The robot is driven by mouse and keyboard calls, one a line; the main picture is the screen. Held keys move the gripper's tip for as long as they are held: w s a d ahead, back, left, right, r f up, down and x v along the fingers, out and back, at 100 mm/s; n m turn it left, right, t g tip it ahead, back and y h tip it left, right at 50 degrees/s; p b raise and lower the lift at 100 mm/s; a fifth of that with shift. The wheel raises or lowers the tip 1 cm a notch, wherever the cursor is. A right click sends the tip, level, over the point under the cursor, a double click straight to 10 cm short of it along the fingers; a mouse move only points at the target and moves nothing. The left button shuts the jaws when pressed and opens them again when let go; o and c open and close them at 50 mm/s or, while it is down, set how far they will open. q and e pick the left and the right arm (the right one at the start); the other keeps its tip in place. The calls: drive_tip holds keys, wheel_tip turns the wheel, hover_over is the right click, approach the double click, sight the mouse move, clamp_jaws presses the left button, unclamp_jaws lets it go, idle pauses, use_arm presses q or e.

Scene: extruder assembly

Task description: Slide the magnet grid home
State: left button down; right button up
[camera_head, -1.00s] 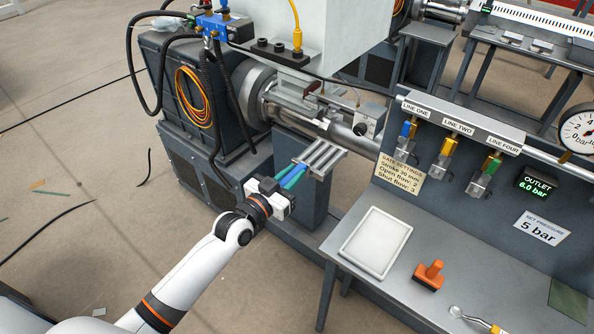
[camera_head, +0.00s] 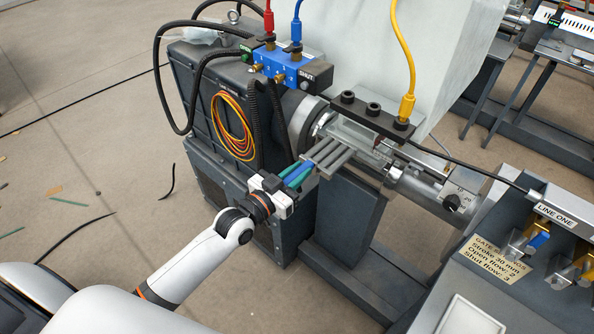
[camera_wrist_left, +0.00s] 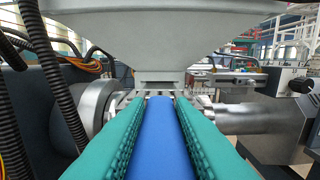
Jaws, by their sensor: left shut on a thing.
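The magnet grid (camera_head: 330,156) is a row of grey bars with a blue handle (camera_wrist_left: 162,140). My left gripper (camera_head: 297,176) is shut on the blue handle, with one green finger on each side of it. The bars point at the feed throat (camera_head: 350,131) under the pale hopper (camera_head: 372,60). Their far ends are at or very near the throat. I cannot tell whether they are inside it. In the left wrist view the throat (camera_wrist_left: 160,78) is straight ahead, and the bars are mostly hidden behind the fingers and handle. My right gripper is not in view.
A blue valve block (camera_head: 282,68) with black hoses stands behind the grid. A coil of orange cable (camera_head: 233,125) hangs on the dark cabinet. The metal barrel (camera_head: 425,188) runs right of the throat. A panel with valves (camera_head: 540,240) is at the right.

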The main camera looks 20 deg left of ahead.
sight(311, 161)
use_arm(q)
drive_tip(key=shift+r, duration=0.1)
drive_tip(key=shift+w, duration=0.25)
drive_tip(key=shift+w+d, duration=0.25)
drive_tip(key=shift+w, duration=0.35)
drive_tip(key=shift+x, duration=1.6)
drive_tip(key=shift+b+x, duration=0.45)
drive_tip(key=shift+x, duration=0.35)
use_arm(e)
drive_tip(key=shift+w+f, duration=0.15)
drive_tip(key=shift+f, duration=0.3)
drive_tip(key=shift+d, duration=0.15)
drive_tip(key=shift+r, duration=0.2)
